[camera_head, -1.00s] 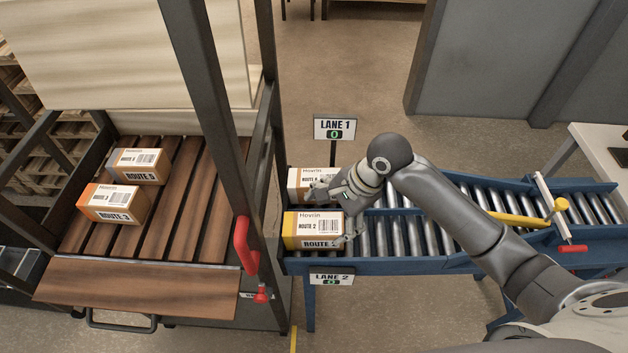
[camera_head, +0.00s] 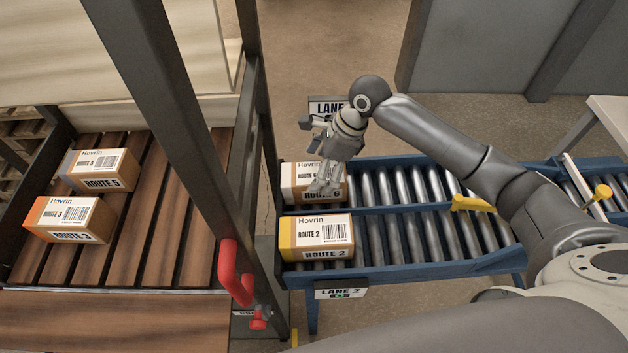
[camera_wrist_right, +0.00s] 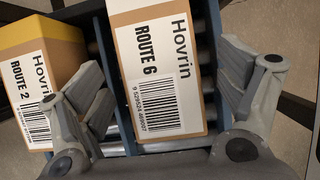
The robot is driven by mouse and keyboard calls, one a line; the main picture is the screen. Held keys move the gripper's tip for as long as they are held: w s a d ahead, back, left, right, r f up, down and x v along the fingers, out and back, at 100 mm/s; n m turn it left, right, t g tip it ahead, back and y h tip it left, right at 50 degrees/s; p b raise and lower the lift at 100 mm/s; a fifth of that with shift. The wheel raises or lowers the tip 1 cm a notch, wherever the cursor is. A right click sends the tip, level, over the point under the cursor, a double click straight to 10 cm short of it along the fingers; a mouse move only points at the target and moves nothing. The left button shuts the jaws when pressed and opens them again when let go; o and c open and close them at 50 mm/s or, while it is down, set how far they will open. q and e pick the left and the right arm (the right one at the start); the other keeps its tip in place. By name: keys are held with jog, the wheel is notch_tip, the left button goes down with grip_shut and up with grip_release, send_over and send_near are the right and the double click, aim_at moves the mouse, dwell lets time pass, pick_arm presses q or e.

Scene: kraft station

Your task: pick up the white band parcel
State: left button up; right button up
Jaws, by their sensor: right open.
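The white band parcel appears to be the ROUTE 6 box (camera_head: 291,184), a brown carton with a white label and pale end, on the far roller lane. My right gripper (camera_head: 315,155) is above it, open, and hides part of its top. In the right wrist view the ROUTE 6 box (camera_wrist_right: 155,75) lies between the spread fingers of my right gripper (camera_wrist_right: 168,95), with nothing gripped. The yellow-band ROUTE 2 box (camera_head: 316,236) stands beside it on the near lane; it also shows left in the wrist view (camera_wrist_right: 40,75). My left gripper is out of view.
Blue-framed roller lanes (camera_head: 425,262) run right, with a yellow stop (camera_head: 472,204). A LANE 2 sign (camera_head: 340,290) hangs in front. Left of a dark post (camera_head: 165,100), the slatted rack (camera_head: 150,235) holds ROUTE 5 (camera_head: 100,170) and ROUTE 3 (camera_head: 72,220) boxes. A red handle (camera_head: 236,272) sticks out.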

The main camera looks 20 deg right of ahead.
jog(key=x, duration=0.5)
jog(key=shift+a+p, duration=0.2)
jog(key=shift+p, duration=0.1)
jog(key=shift+w+a+f, duration=0.1)
jog(key=shift+f, duration=0.05)
pick_arm(q)
jog(key=shift+w+r, duration=0.25)
jog(key=shift+w, duration=0.3)
jog(key=shift+w+r, duration=0.2)
jog(key=shift+w, duration=0.35)
jog(key=shift+w+d+r+p, duration=0.1)
jog(key=shift+w+r+p, duration=0.25)
jog(key=shift+r+p, duration=0.3)
pick_arm(e)
jog(key=shift+f, duration=0.2)
pick_arm(q)
jog(key=shift+f, duration=0.1)
pick_arm(e)
jog(key=shift+s, duration=0.2)
jog(key=c, duration=1.1)
jog(key=shift+c, duration=0.2)
